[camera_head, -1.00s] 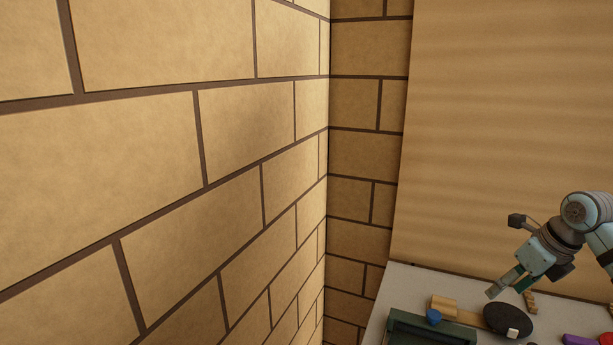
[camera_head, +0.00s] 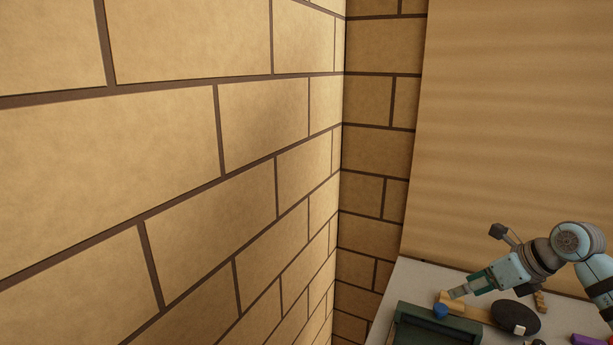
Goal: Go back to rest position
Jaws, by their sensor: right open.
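My right gripper (camera_head: 466,287) shows at the lower right, on an arm that comes in from the right edge. It is open, points left and hangs over the table near a wooden block. I cannot tell from this angle how high it is above the block. Nothing shows between its fingers. My left gripper is out of view.
A light table (camera_head: 412,272) stands in the lower right corner. On it are a dark green tray (camera_head: 402,312), a wooden block (camera_head: 447,300), a blue piece (camera_head: 440,311), a black disc (camera_head: 510,313) and a purple thing (camera_head: 588,340). A block wall (camera_head: 170,140) fills the left.

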